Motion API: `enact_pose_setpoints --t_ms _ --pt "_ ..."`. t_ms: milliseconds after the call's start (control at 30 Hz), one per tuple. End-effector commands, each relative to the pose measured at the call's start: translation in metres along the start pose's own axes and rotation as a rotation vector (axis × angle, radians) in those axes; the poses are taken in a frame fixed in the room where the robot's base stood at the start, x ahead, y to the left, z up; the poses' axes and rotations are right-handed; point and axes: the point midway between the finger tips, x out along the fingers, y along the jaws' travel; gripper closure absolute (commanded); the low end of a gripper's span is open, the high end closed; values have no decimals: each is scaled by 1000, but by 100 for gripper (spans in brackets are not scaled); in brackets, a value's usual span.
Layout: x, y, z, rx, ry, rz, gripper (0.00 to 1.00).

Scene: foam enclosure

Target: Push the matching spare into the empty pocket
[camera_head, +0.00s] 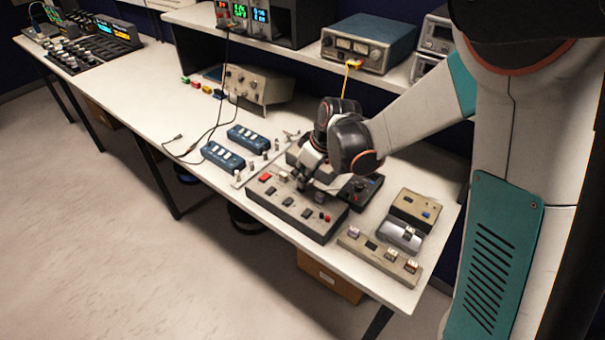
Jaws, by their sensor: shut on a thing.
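My gripper (304,185) points down over the dark grey panel box (313,229) on the bench. It is shut on a small part that its fingers mostly hide, so I cannot tell its kind or whether it touches the panel. The panel's top has several dark rectangular spots, a red block (265,178) at the left and small red knobs at the right end. Which spot is an empty pocket is too small to tell. A beige strip (350,243) at the right front bears several small blocks, one (354,232) near its left end, and a dark slot-like spot between blocks.
A beige unit with a grey rounded part (402,236) stands behind the strip. Two blue blocks (222,156) and small pegs lie left of the panel. A loose black cable crosses the bench. A shelf with instruments (368,43) overhangs the back.

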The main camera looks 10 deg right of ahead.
Motion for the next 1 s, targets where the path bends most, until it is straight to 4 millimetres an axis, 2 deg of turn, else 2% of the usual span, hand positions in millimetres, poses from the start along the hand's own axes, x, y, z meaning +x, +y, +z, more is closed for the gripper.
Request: enact_pose_setpoints --t_ms 1000 --pt "18 0 7 0 0 0 100"
